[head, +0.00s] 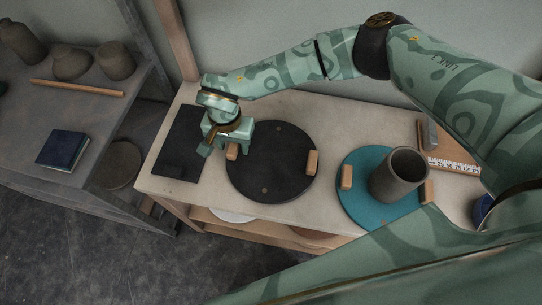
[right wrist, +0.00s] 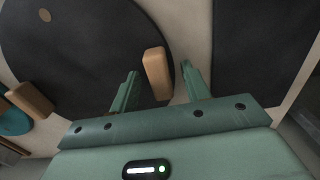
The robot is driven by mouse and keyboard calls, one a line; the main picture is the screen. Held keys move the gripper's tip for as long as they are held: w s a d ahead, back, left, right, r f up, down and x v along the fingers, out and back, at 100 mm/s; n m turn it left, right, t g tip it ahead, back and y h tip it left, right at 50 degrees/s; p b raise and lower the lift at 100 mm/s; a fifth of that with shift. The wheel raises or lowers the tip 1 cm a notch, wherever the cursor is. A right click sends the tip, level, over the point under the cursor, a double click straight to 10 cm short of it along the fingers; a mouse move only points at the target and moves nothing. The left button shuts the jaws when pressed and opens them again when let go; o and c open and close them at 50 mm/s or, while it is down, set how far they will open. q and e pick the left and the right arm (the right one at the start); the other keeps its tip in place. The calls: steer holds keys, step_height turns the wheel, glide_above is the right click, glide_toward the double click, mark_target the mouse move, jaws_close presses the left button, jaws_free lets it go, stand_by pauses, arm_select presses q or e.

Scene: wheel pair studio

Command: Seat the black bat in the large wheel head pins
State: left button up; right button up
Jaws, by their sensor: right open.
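The black bat (head: 268,172) is a round dark disc with small brass-coloured dots, lying flat on the pale bench. It carries a wooden block at its left edge (head: 232,151) and another at its right edge (head: 312,162). My right gripper (head: 225,150) is at the left block. In the right wrist view its open fingers (right wrist: 161,72) stand on either side of the wooden block (right wrist: 156,73), with a gap visible. The bat also fills the upper left there (right wrist: 85,50). I cannot make out any wheel head pins. My left gripper is not in view.
A dark rectangular mat (head: 180,160) lies left of the bat. A teal bat (head: 362,205) with wooden blocks holds a grey pot (head: 398,174) to the right. A ruler (head: 455,165) lies behind. A brown disc (head: 116,165) sits low between bench and grey table (head: 95,112).

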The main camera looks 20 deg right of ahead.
steer(key=shift+r, duration=0.15)
jaws_close()
